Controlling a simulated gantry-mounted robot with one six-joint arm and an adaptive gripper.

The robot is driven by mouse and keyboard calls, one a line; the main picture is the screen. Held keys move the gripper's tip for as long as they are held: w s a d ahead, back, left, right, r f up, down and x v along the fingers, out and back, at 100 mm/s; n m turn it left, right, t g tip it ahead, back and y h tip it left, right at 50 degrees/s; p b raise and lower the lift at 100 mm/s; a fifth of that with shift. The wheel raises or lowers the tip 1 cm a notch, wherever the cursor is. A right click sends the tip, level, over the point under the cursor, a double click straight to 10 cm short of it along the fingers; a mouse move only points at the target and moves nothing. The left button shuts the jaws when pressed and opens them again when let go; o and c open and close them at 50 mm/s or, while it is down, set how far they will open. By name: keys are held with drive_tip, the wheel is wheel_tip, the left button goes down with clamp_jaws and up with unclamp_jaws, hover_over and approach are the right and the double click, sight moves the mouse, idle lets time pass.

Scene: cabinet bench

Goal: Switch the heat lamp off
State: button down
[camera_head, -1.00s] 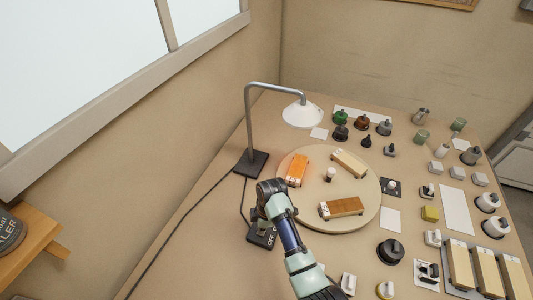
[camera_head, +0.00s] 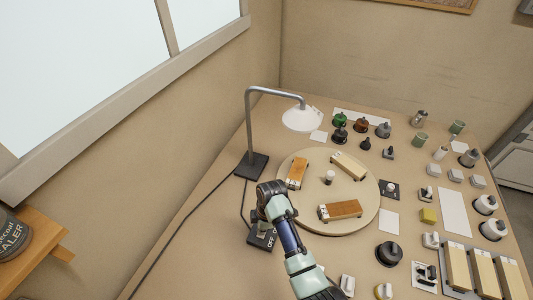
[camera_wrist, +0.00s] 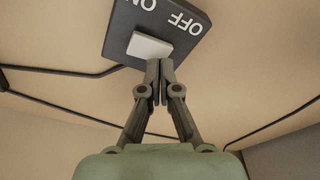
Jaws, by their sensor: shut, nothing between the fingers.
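The heat lamp (camera_head: 302,119) has a white shade on a grey bent post, on a dark base (camera_head: 251,165). The dark switch box (camera_head: 257,245) stands on the bench in front of the lamp, partly hidden by my arm. In the wrist view the box (camera_wrist: 122,30) carries white ON and OFF lettering and a white rocker (camera_wrist: 150,47). My gripper (camera_wrist: 159,66) is shut and empty, its fingertips at the rocker's edge on the OFF side; whether they touch is unclear.
The round board (camera_head: 330,222) holds several wooden blocks and a small white-topped piece (camera_head: 329,177). Dark cables run over the bench on the left. Several knobs, jars and switches crowd the right side. The bench left of the switch box is mostly clear.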

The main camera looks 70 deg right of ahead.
drive_tip(key=shift+r+p, duration=2.6)
drive_tip(key=shift+r, duration=0.15)
drive_tip(key=shift+f, duration=0.15)
